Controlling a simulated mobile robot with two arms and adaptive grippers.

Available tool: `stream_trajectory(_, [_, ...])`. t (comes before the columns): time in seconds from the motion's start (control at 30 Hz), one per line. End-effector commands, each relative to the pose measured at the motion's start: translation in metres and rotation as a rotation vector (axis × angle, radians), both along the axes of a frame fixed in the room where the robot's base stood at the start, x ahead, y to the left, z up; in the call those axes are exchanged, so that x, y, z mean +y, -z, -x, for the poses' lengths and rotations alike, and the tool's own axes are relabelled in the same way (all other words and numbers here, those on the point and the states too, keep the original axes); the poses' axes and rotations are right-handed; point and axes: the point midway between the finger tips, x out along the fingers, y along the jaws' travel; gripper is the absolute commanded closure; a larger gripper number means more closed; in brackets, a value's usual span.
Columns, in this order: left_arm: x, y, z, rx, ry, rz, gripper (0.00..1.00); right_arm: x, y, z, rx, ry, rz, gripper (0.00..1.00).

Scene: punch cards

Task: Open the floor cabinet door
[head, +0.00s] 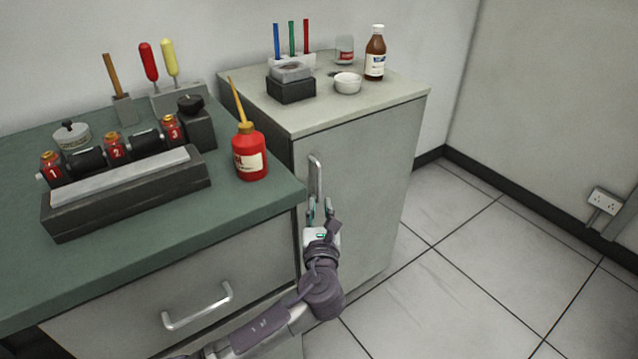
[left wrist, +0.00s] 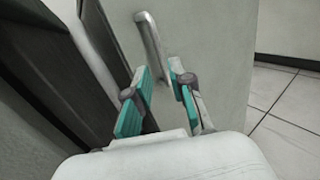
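The floor cabinet (head: 375,165) is grey with a pale top, and its front door (head: 350,215) looks closed. A vertical metal handle (head: 316,176) is on the door's left side. My left gripper (head: 320,208) is open, with its fingers pointing up at the lower end of the handle. In the left wrist view the handle (left wrist: 149,45) stands just beyond the open teal fingers (left wrist: 162,80), roughly in line with the gap between them. I cannot tell whether they touch it. My right gripper is not in view.
A green-topped bench (head: 250,205) with a drawer handle (head: 197,306) adjoins on the left. A red oil can (head: 249,150) stands near its corner. A brown bottle (head: 375,53) and white bowl (head: 347,83) stand on the cabinet. Tiled floor (head: 470,270) at the right is clear.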

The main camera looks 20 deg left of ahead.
Motion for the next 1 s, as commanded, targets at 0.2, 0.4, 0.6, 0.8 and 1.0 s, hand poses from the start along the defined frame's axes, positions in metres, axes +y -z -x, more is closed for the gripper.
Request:
stream_trajectory(0.2, [0.015, 0.001, -0.046, -0.001, -0.002, 0.001, 0.78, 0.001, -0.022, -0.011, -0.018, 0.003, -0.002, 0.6])
stream_trajectory(0.4, [0.025, 0.001, -0.074, 0.0, -0.002, 0.001, 0.78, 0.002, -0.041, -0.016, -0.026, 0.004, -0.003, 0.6])
stream_trajectory(0.6, [0.028, 0.0, -0.085, 0.0, 0.0, 0.002, 0.78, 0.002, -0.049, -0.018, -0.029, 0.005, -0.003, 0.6])
stream_trajectory(0.8, [0.028, 0.0, -0.086, 0.001, 0.0, 0.003, 0.78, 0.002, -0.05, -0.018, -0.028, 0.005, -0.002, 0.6])
stream_trajectory(1.0, [0.028, 0.0, -0.085, 0.001, 0.0, 0.003, 1.0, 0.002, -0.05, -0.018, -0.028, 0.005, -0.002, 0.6])
